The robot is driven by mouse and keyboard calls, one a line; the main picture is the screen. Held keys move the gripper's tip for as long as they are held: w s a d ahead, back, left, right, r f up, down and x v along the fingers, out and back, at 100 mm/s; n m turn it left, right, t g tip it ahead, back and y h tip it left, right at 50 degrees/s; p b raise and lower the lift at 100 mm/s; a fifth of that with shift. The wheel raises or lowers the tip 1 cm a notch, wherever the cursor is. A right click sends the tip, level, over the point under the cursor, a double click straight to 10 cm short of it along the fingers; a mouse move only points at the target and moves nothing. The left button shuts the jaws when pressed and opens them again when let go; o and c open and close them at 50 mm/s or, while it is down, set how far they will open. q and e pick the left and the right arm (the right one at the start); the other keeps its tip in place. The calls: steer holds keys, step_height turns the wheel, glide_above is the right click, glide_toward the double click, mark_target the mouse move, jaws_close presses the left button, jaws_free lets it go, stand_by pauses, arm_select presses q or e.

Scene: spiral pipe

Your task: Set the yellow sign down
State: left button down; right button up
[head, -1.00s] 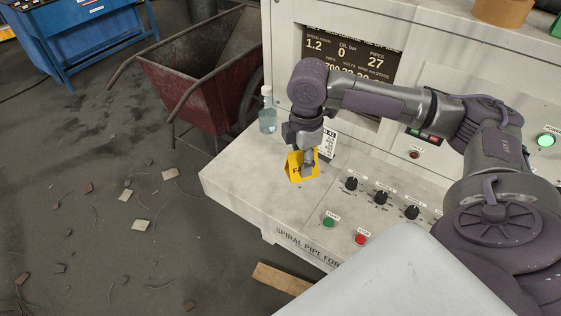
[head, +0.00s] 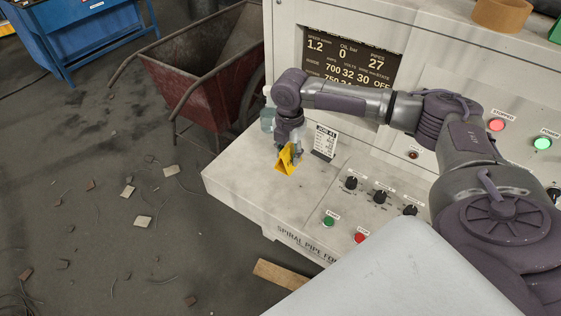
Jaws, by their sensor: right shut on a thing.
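The yellow sign (head: 285,162) is a small folded tent with dark lettering. It is at the left part of the machine's pale console top (head: 236,174), directly under my right gripper (head: 294,156). The right gripper points down and is shut on the sign, its fingers partly covering the sign's right side. I cannot tell whether the sign's lower edge touches the console. My left gripper is not in view.
A white job card (head: 325,142) stands just right of the sign. A clear bottle (head: 267,116) is behind the gripper, partly hidden. Knobs (head: 380,197) and green and red buttons (head: 329,221) lie to the right. The console's left front corner is bare.

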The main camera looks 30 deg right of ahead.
mark_target(281, 163)
steer(key=shift+w+a+f, duration=0.55)
steer(key=shift+w+a, duration=0.1)
steer(key=shift+a, duration=0.1)
steer(key=shift+a+f, duration=0.1)
steer(key=shift+f, duration=0.15)
step_height(281, 163, down, 3)
steer(key=shift+f+p, duration=0.15)
steer(key=shift+p, duration=0.6)
steer(key=shift+f, duration=0.25)
steer(key=o, duration=1.1)
